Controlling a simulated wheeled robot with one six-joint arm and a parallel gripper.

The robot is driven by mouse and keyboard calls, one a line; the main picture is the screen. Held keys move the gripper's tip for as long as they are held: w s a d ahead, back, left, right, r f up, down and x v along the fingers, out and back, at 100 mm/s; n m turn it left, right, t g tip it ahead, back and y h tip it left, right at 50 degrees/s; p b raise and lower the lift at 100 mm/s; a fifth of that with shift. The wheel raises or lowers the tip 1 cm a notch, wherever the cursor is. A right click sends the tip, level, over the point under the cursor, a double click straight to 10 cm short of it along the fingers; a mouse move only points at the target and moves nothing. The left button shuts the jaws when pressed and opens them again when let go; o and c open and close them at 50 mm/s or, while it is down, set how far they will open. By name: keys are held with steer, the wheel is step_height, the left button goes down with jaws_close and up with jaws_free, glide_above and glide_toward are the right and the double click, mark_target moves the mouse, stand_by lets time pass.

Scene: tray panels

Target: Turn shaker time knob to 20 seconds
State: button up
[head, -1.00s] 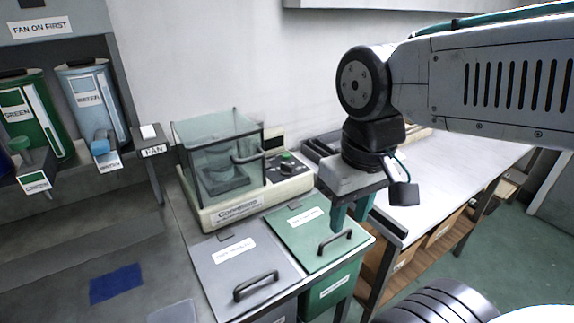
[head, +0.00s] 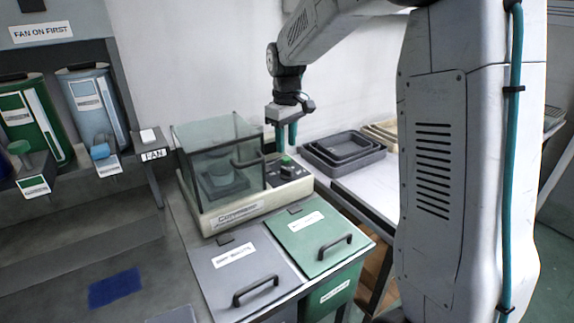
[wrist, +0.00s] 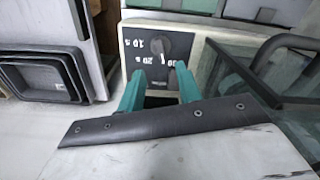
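The shaker (head: 240,210) is a cream box with a glass enclosure, and its dark control panel (head: 290,172) is at its right end. In the wrist view the dark round time knob (wrist: 181,46) shows beside white marks that appear to read 10 s, 20 s and 30. My gripper (head: 286,135) is over the panel, fingers pointing down. In the wrist view its two teal fingers (wrist: 160,72) are spread apart with nothing between them, short of the knob and not visibly touching it.
The glass enclosure with its handle (head: 248,159) stands close left of my gripper. Dark nested trays (head: 345,165) lie to the right on a white bench. Grey (head: 215,275) and green (head: 295,262) lidded bins with handles are in front.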

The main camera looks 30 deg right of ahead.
mark_target(287, 168)
steer(key=shift+s+f, duration=0.15)
step_height(287, 168, down, 8)
steer(key=shift+r, duration=0.25)
jaws_close()
